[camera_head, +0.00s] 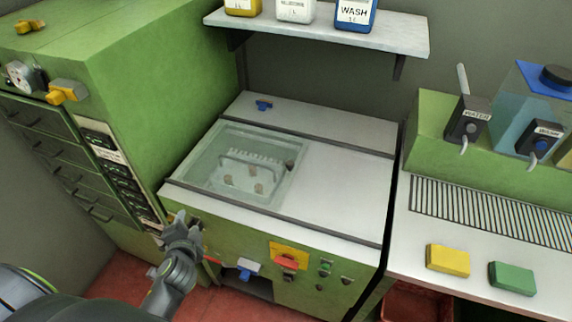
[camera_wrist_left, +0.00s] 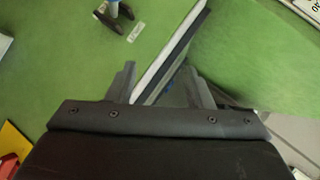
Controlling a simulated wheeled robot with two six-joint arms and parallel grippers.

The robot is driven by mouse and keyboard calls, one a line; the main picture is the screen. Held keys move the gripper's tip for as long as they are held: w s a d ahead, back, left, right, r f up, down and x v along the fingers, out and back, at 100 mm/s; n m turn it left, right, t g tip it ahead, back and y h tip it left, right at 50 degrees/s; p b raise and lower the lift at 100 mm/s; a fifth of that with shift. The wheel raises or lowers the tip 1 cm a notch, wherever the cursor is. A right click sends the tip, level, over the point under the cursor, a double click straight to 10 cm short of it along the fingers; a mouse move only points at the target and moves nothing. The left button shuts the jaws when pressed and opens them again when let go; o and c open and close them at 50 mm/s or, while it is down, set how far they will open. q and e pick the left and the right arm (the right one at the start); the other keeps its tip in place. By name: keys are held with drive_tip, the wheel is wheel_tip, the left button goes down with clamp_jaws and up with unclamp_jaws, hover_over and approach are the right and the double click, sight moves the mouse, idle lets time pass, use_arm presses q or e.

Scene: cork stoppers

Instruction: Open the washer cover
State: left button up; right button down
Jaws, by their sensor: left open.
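The washer is a green machine with a pale top (camera_head: 345,185). Its clear washer cover (camera_head: 205,165) lies flat over the basin at the left of the top and appears closed. Several brown corks and a grey curved bar show through or on it. My left gripper (camera_head: 181,226) is at the washer's front left corner, below and in front of the cover. In the left wrist view the left gripper (camera_wrist_left: 165,88) is open, with a pale, dark-edged strip (camera_wrist_left: 172,55) between its fingers; I cannot tell whether they touch it. My right gripper is not in view.
A green cabinet (camera_head: 150,60) stands close on the left. A shelf (camera_head: 320,30) with bottles hangs behind. The washer front has a red knob (camera_head: 286,262) on a yellow plate and a blue-topped lever (camera_head: 246,268). At right, yellow (camera_head: 447,260) and green (camera_head: 512,278) blocks lie on a counter.

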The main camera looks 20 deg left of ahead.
use_arm(q)
drive_tip(key=w+d+r+m+t+h, duration=0.7)
drive_tip(key=w+r+m, duration=0.4)
drive_tip(key=m, duration=0.5)
drive_tip(key=m+g+h+p, duration=0.1)
drive_tip(key=m+g+h, duration=0.45)
drive_tip(key=m, duration=1.15)
approach(287, 164)
drive_tip(key=shift+g+y, duration=0.25)
drive_tip(key=shift+g, duration=0.1)
drive_tip(key=x, duration=0.6)
drive_tip(key=b+x, duration=0.1)
drive_tip(key=x, duration=0.2)
drive_tip(key=shift+w+d+r, duration=0.1)
drive_tip(key=shift+d+r, duration=0.15)
drive_tip(key=shift+r, duration=0.1)
clamp_jaws()
